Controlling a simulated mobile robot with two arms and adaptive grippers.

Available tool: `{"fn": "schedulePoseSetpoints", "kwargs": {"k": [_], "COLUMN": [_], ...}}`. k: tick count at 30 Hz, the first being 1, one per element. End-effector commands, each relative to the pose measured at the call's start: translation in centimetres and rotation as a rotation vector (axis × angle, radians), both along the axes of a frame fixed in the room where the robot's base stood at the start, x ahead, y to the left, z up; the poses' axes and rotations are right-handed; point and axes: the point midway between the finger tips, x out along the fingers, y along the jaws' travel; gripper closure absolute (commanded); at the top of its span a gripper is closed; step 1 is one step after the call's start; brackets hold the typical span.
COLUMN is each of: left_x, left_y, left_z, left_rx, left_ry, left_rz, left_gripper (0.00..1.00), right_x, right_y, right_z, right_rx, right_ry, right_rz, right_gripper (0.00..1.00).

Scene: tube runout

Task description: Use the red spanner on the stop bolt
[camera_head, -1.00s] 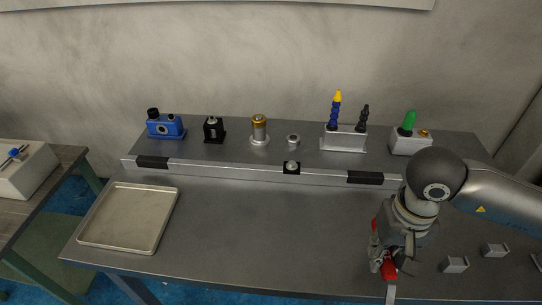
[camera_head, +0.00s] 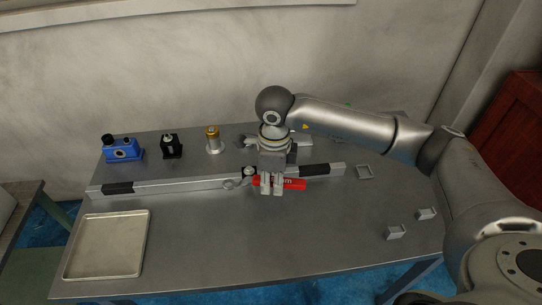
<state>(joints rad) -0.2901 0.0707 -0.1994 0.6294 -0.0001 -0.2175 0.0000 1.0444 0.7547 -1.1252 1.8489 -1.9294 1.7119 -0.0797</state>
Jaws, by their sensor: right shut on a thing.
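The red spanner (camera_head: 294,184) is in my right gripper (camera_head: 271,191), which is shut on its red handle. The spanner lies roughly level across the picture, with its grey ring end (camera_head: 232,184) pointing left. The stop bolt (camera_head: 249,170) sits in a small black block at the middle of the rail. The ring end is just left of and below the bolt in the picture, apart from the bolt's head; I cannot tell the depth between them. The gripper partly covers the spanner's middle. My left gripper is not in view.
A blue device (camera_head: 122,149), a black block (camera_head: 171,146) and a brass-topped post (camera_head: 212,140) stand on the shelf. A tray (camera_head: 107,245) lies at left, small grey holders at right. My arm hides the shelf's right part.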

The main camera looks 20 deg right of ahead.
Motion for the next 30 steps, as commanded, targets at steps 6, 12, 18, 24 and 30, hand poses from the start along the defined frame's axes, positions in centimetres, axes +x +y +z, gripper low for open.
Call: {"fn": "schedulePoseSetpoints", "kwargs": {"k": [6, 12, 18, 24, 30], "left_x": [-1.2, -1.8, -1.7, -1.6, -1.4], "left_y": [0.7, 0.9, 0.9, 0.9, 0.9], "left_z": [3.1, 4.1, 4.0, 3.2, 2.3], "left_rx": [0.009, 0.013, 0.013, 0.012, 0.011], "left_ry": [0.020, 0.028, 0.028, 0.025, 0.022], "left_rz": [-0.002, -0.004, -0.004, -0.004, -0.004], "left_gripper": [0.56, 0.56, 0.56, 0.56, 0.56], "right_x": [1.7, 2.5, 2.7, 2.7, 2.7], "right_y": [-0.4, -0.7, -0.8, -0.8, -0.8], "right_z": [1.5, 1.6, 1.2, -0.2, -1.8], "right_rx": [0.003, 0.000, -0.001, -0.001, -0.001], "right_ry": [0.015, 0.022, 0.023, 0.024, 0.024], "right_rz": [-0.485, -0.755, -0.834, -0.833, -0.831], "right_gripper": [1.00, 1.00, 1.00, 1.00, 1.00]}}
